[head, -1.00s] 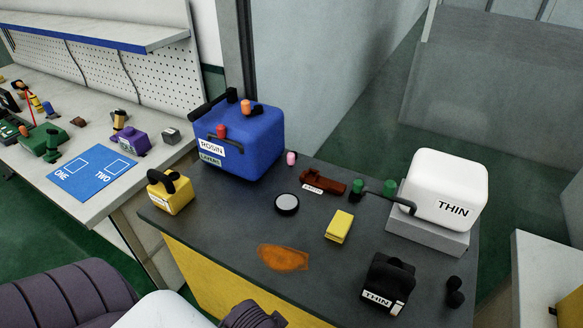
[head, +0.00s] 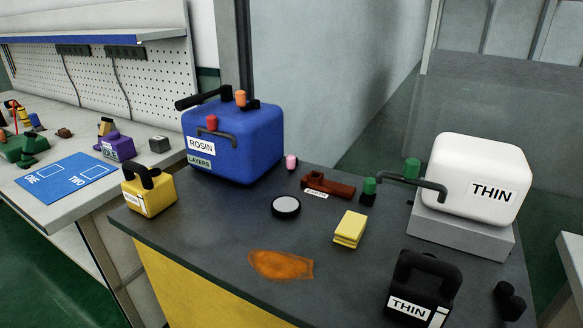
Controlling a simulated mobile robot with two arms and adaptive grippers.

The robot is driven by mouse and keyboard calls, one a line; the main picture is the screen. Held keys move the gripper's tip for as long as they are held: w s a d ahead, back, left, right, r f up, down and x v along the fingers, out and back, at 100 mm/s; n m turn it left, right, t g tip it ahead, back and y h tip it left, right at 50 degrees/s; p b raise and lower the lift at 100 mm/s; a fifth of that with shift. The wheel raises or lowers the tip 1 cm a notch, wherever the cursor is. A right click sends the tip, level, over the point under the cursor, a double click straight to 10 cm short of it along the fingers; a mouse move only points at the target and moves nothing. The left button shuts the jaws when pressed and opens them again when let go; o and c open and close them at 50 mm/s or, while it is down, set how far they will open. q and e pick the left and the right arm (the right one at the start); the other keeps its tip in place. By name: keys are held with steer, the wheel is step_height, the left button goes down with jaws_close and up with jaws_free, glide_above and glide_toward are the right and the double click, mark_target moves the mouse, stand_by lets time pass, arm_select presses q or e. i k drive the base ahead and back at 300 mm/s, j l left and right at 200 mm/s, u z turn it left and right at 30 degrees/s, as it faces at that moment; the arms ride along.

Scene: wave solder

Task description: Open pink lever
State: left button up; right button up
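A small pink knob (head: 291,162) on a dark base stands on the dark bench top, just right of the blue ROSIN tank (head: 232,140). It is the only pink thing I see, and any lever arm on it is too small to make out. The tank carries a red knob (head: 212,122) with a dark pipe at its front, and an orange knob (head: 240,97) with black parts on top. Neither gripper shows in the head view.
On the dark bench (head: 215,238) are a yellow jug (head: 148,196), a round disc (head: 286,207), a brown bracket (head: 328,187), a yellow block (head: 349,229), an orange stain (head: 281,265), a black THIN jug (head: 422,289) and a white THIN tank (head: 471,181) with green knobs.

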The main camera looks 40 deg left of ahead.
mark_target(292, 162)
steer(key=j+z, duration=0.1)
steer(key=j, duration=0.45)
steer(key=k+j+z, duration=0.1)
steer(key=j, duration=0.4)
steer(key=k+j, duration=0.1)
steer(key=j, duration=0.4)
steer(key=z, duration=0.05)
